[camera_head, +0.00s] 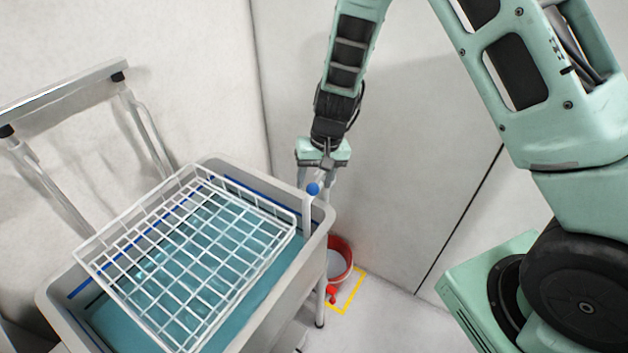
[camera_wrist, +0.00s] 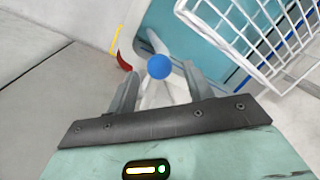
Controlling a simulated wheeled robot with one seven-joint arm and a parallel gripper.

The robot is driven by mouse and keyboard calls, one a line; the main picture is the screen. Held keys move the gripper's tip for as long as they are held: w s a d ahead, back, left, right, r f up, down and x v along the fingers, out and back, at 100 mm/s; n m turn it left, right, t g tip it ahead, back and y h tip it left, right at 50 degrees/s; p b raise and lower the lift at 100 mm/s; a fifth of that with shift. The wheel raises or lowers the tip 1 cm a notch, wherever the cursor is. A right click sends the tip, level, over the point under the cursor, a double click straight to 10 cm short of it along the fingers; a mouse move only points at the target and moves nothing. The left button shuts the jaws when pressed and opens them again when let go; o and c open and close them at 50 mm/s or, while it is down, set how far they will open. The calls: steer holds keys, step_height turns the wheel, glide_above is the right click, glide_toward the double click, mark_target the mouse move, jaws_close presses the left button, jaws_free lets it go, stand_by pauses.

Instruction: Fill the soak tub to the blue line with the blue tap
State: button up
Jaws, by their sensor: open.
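The grey soak tub (camera_head: 325,225) stands at the left of the head view with teal water (camera_head: 284,268) in it. A blue line (camera_head: 262,193) runs along its inner wall, and the water surface lies below it. The blue tap's round knob (camera_head: 313,189) tops a pale post at the tub's right corner. My gripper (camera_head: 317,180) is open and points down at the tap. In the wrist view the blue knob (camera_wrist: 159,67) shows between the tips of the two spread fingers; I cannot tell whether either touches it.
A white wire basket (camera_head: 185,262) sits over the tub. A metal rail frame (camera_head: 62,97) stands behind it at left. A red bucket (camera_head: 341,250) stands on the floor by a yellow marking (camera_head: 351,292). Walls close in behind the tub.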

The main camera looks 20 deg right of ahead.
steer(key=shift+a+f, duration=0.15)
steer(key=shift+f, duration=0.7)
steer(key=shift+c, duration=0.3)
jaws_close()
